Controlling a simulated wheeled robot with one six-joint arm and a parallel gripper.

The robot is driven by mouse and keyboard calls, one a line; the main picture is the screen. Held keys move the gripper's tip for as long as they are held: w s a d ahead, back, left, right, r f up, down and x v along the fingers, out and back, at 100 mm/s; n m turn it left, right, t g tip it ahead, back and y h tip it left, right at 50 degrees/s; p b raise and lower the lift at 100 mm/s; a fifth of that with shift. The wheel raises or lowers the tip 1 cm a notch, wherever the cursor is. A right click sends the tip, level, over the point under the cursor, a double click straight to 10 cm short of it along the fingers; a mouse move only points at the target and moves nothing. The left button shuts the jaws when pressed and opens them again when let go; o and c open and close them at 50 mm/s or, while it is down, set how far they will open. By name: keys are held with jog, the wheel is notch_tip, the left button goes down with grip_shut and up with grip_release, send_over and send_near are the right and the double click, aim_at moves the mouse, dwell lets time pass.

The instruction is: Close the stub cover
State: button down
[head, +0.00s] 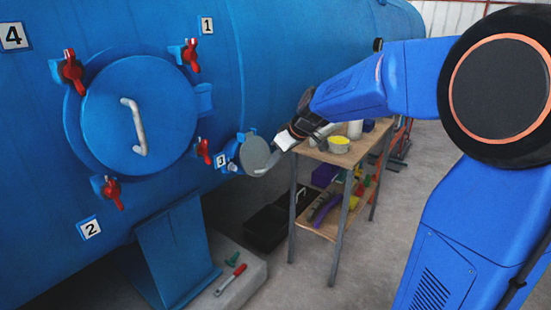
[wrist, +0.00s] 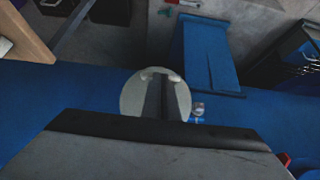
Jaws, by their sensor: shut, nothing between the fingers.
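The stub cover is a round grey disc (head: 256,154) at the blue stub (head: 232,154) on the vessel's side, right of the large hatch. In the head view it stands out to the right of the stub's blue rim. It also shows in the wrist view as a pale disc (wrist: 130,98). My gripper (head: 281,143) is shut and empty, at the right side of the disc. In the wrist view its dark fingers (wrist: 165,82) overlap the disc and hide its middle. I cannot tell whether they touch it.
The large blue hatch (head: 140,115) with red clamps is at the left. A wooden-topped cart (head: 345,152) with a yellow-filled bowl (head: 339,145) stands right behind my gripper. A blue support leg (head: 172,250) is below the hatch. A red-handled tool (head: 230,280) lies on the plinth.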

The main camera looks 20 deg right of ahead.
aim_at(260, 156)
jog(key=shift+x, duration=1.7)
jog(key=shift+w+a+f, duration=0.35)
jog(key=shift+w+f, duration=0.1)
